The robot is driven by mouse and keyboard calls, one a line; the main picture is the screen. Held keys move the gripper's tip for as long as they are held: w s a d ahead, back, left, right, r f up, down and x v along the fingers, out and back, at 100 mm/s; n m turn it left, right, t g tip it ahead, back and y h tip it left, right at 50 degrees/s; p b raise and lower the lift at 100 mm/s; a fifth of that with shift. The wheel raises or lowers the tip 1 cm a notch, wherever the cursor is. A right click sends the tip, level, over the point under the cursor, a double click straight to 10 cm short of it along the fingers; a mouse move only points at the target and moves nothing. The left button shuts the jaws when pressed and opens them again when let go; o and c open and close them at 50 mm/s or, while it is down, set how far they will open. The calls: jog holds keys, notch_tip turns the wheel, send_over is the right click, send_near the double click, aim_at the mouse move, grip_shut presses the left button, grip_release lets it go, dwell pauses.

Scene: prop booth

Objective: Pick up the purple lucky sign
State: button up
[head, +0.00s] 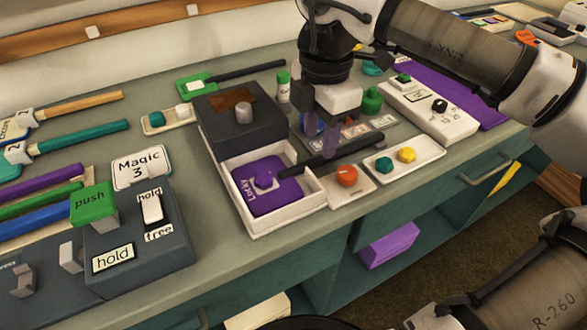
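The purple lucky sign (277,198) lies flat in a white open-topped tray (292,215) at the centre of the head view. My gripper (321,146) points down at the handle, right of the tray. Its fingers overlap the handle in the picture. Whether they touch or grip it, I cannot tell.
A dark box (222,123) with a grey knob adjoins the tray behind. An orange-knob plate (346,188) and a plate with teal and yellow knobs (405,160) stand close right. A dark panel (130,235) with a green push block stands left. Bare counter lies between.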

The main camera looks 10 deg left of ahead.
aim_at(319, 158)
notch_tip(319, 158, down, 4)
jog(key=shift+d+f, duration=0.1)
grip_shut()
